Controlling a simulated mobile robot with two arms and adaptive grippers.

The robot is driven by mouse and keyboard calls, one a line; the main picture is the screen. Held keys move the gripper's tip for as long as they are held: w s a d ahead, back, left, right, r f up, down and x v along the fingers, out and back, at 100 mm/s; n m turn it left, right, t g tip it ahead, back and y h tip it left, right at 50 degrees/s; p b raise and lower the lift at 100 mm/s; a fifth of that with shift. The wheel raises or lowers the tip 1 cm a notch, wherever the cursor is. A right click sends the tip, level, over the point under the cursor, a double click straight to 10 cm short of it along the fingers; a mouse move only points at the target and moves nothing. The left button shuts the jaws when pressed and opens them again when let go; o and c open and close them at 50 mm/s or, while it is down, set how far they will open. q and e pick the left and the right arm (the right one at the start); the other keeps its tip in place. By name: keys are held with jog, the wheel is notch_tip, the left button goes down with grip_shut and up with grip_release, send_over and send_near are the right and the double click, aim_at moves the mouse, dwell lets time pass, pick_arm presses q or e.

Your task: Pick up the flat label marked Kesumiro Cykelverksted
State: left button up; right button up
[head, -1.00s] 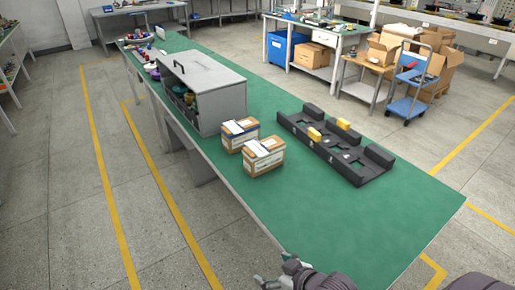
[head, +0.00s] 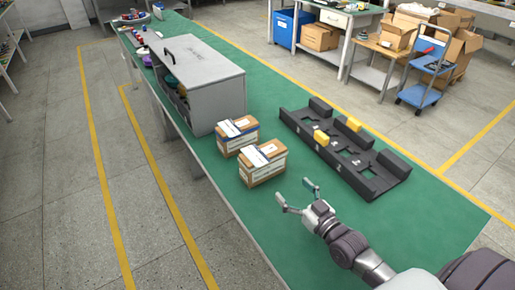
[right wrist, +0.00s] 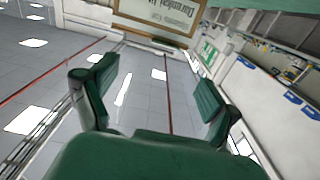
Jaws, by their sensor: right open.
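Two small cardboard boxes stand on the green bench, a nearer box (head: 262,166) and a farther box (head: 237,137). Each has a pale flat piece on top, a nearer one (head: 256,155) and a farther one (head: 233,127). Their print is too small to read, so I cannot tell which is marked Kesumiro Cykelverksted. My right gripper (head: 296,193) is open and empty, right of and nearer than the near box, apart from it. Its spread green-padded fingers also show in the right wrist view (right wrist: 152,98). My left gripper is not in view.
A black fixture (head: 345,157) with yellow blocks (head: 321,139) lies right of the boxes. A grey metal case (head: 205,95) stands behind them. The green bench top (head: 240,192) is clear at its near left. A blue cart (head: 420,95) stands on the floor beyond.

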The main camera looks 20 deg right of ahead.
jog(key=w+a, duration=0.1)
jog(key=w, duration=0.2)
jog(key=p, duration=0.2)
send_near(255, 155)
jog(key=w, duration=0.4)
jog(key=shift+a, duration=0.15)
jog(key=shift+s, duration=0.15)
jog(key=shift+c, duration=0.3)
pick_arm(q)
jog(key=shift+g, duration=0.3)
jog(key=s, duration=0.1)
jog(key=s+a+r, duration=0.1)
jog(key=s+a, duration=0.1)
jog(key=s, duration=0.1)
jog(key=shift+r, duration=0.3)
pick_arm(e)
jog(key=c, duration=0.8)
